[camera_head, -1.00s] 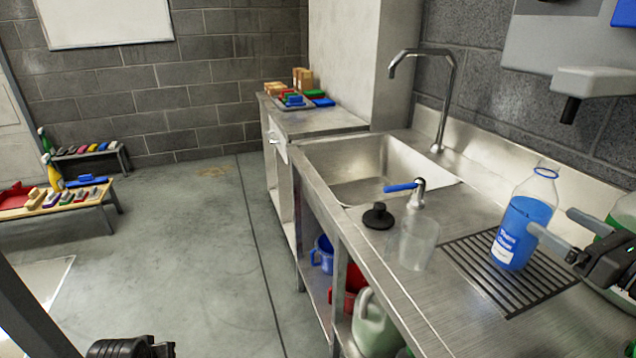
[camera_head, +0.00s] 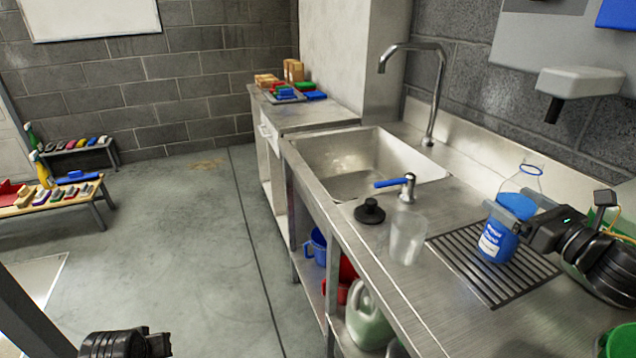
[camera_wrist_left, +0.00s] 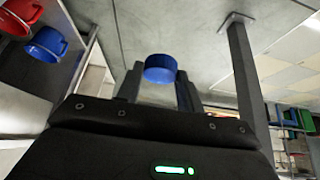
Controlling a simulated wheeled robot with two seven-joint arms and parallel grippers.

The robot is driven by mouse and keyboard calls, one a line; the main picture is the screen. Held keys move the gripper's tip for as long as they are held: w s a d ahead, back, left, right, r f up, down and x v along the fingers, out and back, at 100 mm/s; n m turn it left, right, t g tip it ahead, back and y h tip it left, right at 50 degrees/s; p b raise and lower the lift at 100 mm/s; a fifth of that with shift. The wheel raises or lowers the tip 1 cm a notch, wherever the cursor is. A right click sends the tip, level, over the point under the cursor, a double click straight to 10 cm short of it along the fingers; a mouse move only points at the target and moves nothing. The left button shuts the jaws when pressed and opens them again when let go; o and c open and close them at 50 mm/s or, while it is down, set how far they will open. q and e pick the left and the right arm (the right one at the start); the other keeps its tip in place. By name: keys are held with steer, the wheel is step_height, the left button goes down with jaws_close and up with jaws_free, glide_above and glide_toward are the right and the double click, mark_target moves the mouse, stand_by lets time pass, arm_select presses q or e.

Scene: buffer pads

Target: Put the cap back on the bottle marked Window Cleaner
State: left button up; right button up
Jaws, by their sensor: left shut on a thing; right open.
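The bottle (camera_head: 493,240) with blue liquid and a blue-and-white label stands upright on the ribbed drain area right of the sink. Its label text is too small to read surely. Its clear neck is open, without a cap. My right gripper (camera_head: 511,203) is open, with its fingers at the upper body of the bottle, one on the near side and one on the far side. In the left wrist view, my left gripper (camera_wrist_left: 159,86) is shut on a round blue cap (camera_wrist_left: 160,68), held between the fingertips above the floor.
A clear beaker (camera_head: 408,238) and a black plunger-like piece (camera_head: 370,211) stand between bottle and sink (camera_head: 340,185). Green containers (camera_head: 620,342) are at the right edge. Jugs stand on the shelf below. Open floor lies left.

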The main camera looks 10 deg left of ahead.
stand_by(0.3)
steer(key=c, duration=1.4)
steer(key=shift+w+r, duration=0.1)
steer(key=shift+c, duration=0.8)
arm_select(q)
steer(key=shift+r, duration=0.1)
arm_select(e)
steer(key=shift+r, duration=0.15)
